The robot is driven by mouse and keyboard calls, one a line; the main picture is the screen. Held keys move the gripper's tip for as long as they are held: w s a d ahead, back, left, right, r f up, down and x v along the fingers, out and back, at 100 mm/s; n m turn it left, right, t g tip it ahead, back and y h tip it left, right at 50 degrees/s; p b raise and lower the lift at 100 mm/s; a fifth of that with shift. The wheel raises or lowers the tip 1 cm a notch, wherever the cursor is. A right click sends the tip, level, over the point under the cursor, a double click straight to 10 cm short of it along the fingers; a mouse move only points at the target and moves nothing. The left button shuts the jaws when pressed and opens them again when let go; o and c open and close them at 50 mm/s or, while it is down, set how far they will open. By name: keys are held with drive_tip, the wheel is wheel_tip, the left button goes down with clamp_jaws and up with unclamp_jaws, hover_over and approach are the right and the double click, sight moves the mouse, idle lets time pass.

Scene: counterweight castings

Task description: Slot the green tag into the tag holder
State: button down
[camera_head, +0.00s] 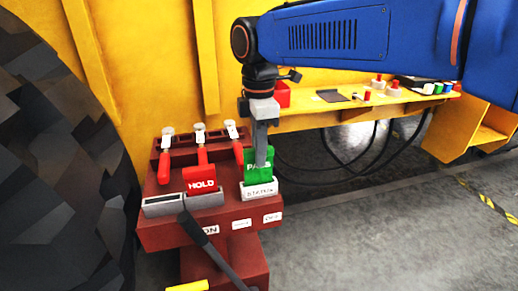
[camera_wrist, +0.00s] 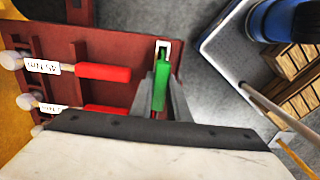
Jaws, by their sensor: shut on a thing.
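The green tag (camera_head: 258,170), with white lettering partly hidden by a finger, stands upright between the fingers of my gripper (camera_head: 261,155). My gripper is shut on it. The white tag holder (camera_head: 260,190), with a printed label, sits on the red stand directly below the tag. The tag's lower edge meets the holder's top in the head view; I cannot tell how deep it sits. In the wrist view the green tag (camera_wrist: 160,85) is edge-on between the fingers, and the white holder rim (camera_wrist: 162,45) shows past its end.
A red HOLD tag (camera_head: 202,184) stands in a holder to the left, beside an empty-looking grey holder (camera_head: 163,206). A black lever (camera_head: 205,240) rises in front. A yellow ledge (camera_head: 340,107) is behind.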

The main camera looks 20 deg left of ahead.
drive_tip(key=shift+f, duration=1.4)
idle(0.9)
drive_tip(key=c, duration=1.6)
unclamp_jaws()
wheel_tip(320, 180, up, 24)
drive_tip(key=shift+r, duration=0.15)
drive_tip(key=shift+d, duration=0.15)
